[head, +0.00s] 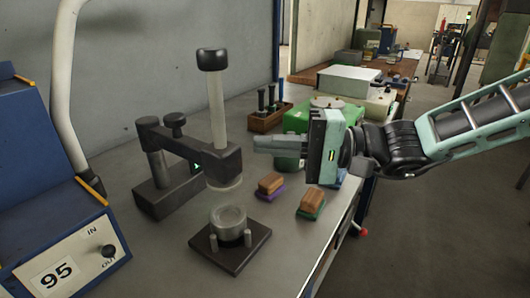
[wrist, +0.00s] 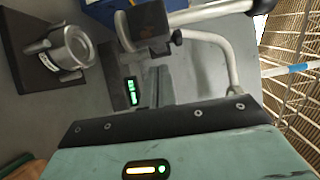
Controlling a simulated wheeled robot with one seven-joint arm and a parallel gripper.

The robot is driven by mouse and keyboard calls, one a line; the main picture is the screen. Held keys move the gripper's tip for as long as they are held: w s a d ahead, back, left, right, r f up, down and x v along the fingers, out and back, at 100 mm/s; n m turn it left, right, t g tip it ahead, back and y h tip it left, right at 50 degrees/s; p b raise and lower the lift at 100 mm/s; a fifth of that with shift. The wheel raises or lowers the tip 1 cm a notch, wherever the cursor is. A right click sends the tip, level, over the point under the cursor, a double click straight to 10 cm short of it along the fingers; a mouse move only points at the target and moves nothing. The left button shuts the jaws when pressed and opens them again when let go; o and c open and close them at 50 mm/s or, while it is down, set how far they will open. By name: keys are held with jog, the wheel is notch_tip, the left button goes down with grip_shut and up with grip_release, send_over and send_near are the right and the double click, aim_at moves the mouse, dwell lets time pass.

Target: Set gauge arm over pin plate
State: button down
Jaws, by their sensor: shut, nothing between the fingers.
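The gauge arm (head: 202,150) is a dark bar on a black post and base, with a pale upright rod (head: 216,105) capped by a black knob at its free end. The pin plate (head: 225,256) is a dark square plate with short pins and a round metal piece (head: 229,219) on it. In the head view the rod's lower end shows just above and behind that piece. In the wrist view the pin plate (wrist: 22,75) lies uncovered, beside the gauge arm (wrist: 148,25). My gripper (head: 258,145) is shut and empty, to the right of the gauge arm's free end; contact is unclear.
Two wooden-topped blocks, one on purple (head: 270,185) and one on green (head: 312,202), lie right of the plate. A green box (head: 298,120) and a wooden tool rack (head: 266,118) stand behind. A blue box marked 95 (head: 62,235) stands at left, beside a white curved tube (head: 62,95).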

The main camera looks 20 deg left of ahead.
jog(key=s+d, duration=0.5)
jog(key=d, duration=0.3)
jog(key=shift+d+b, duration=0.2)
jog(key=shift+b, duration=0.25)
jog(key=shift+s, duration=0.15)
